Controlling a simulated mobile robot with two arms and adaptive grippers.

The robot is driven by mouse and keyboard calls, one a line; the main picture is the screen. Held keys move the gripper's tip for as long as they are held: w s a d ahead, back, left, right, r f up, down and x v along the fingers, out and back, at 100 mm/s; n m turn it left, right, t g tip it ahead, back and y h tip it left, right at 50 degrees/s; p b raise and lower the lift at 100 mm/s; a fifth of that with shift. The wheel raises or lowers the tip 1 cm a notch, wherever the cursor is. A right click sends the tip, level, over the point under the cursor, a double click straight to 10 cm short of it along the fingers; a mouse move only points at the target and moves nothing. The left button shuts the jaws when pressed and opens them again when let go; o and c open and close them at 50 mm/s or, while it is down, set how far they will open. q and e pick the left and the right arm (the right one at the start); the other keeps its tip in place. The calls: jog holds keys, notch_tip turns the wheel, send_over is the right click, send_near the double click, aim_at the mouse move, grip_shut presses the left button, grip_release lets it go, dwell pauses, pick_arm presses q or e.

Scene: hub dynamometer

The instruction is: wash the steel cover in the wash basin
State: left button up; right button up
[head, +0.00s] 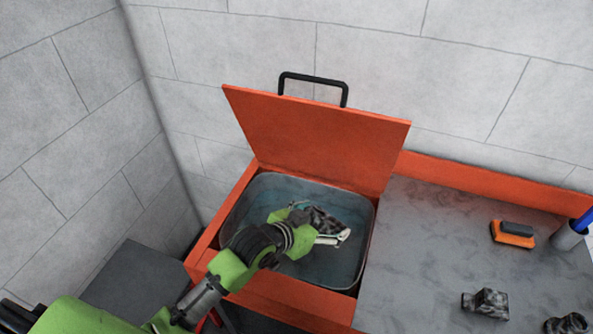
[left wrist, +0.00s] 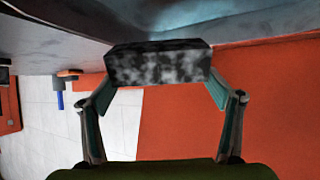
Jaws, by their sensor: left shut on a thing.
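The wash basin (head: 235,222) is a grey tub set in an orange frame, with its orange lid (head: 320,135) standing open behind it. My left gripper (head: 327,230) reaches down into the basin from the front left. It is shut on the steel cover (head: 322,215), a small block mottled black and grey. In the left wrist view the cover (left wrist: 158,66) sits between the two fingertips (left wrist: 160,82). My gripper hides part of it in the head view. I cannot tell whether it touches the water or the basin floor. My right gripper is not in view.
A grey worktop (head: 430,240) adjoins the basin on the right. Block walls close off the back and left.

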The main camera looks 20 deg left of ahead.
aim_at(316, 210)
pick_arm(q)
jog(key=w+a+r+g+p, duration=0.1)
jog(key=p, duration=0.1)
jog(key=w+a+r+m+g+p, duration=0.1)
jog(key=shift+w+a+g+p, duration=0.2)
jog(key=shift+g+p, duration=0.2)
jog(key=w+a+m+g+p, duration=0.1)
jog(key=a+g+p, duration=0.1)
jog(key=a+p, duration=0.15)
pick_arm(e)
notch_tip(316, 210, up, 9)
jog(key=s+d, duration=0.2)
pick_arm(q)
jog(key=shift+y, duration=0.4)
jog(key=f+b, duration=0.3)
jog(key=f, duration=0.1)
jog(key=f+b, duration=0.3)
jog(key=f, duration=0.1)
jog(key=a+f+b, duration=0.1)
jog(key=f+b, duration=0.2)
jog(key=f, duration=0.1)
jog(key=shift+w+a+f, duration=0.1)
jog(key=shift+f, duration=0.55)
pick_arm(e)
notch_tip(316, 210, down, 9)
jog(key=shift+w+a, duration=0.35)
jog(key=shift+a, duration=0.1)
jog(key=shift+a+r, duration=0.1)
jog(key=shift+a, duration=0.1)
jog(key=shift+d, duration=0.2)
